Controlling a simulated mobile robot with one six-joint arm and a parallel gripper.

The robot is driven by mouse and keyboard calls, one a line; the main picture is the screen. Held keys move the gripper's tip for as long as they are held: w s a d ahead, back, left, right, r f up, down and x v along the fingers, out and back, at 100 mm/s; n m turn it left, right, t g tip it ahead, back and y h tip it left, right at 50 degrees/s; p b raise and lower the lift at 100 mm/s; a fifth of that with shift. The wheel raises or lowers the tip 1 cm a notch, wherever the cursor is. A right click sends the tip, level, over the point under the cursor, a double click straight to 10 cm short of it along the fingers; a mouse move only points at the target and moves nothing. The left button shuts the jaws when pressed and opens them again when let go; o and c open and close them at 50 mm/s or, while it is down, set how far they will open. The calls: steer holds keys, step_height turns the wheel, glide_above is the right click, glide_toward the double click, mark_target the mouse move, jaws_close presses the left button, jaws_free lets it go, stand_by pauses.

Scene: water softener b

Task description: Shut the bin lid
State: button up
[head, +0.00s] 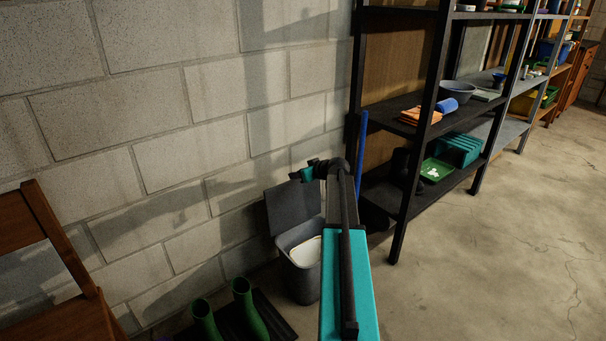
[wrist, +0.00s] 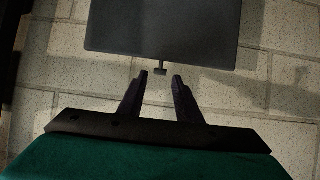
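The grey bin (head: 302,272) stands on the floor by the block wall, with something white inside. Its lid (head: 292,207) is up, tilted back towards the wall. In the wrist view the dark lid (wrist: 163,25) fills the top middle, with a small tab (wrist: 161,68) on its lower edge. My gripper (head: 301,169) is above the lid's upper edge in the head view. In the wrist view my gripper (wrist: 161,75) is open and empty, its fingers apart. The tab lines up with the gap between the fingertips; whether they touch it I cannot tell.
Green boots (head: 243,305) stand on a dark mat left of the bin. A wooden chair (head: 50,270) is at the far left. A dark shelf rack (head: 425,130) stands right of the bin, with a blue pole (head: 361,150) beside it. The floor at right is clear.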

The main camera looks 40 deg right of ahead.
mark_target(294, 187)
steer(key=shift+p+x, duration=0.45)
steer(key=shift+x, duration=1.65)
steer(key=c, duration=0.7)
steer(key=shift+s, duration=0.1)
steer(key=s+b, duration=0.3)
steer(key=s, duration=0.4)
steer(key=shift+s+a, duration=0.15)
steer(key=shift+a, duration=0.3)
steer(key=shift+f, duration=0.1)
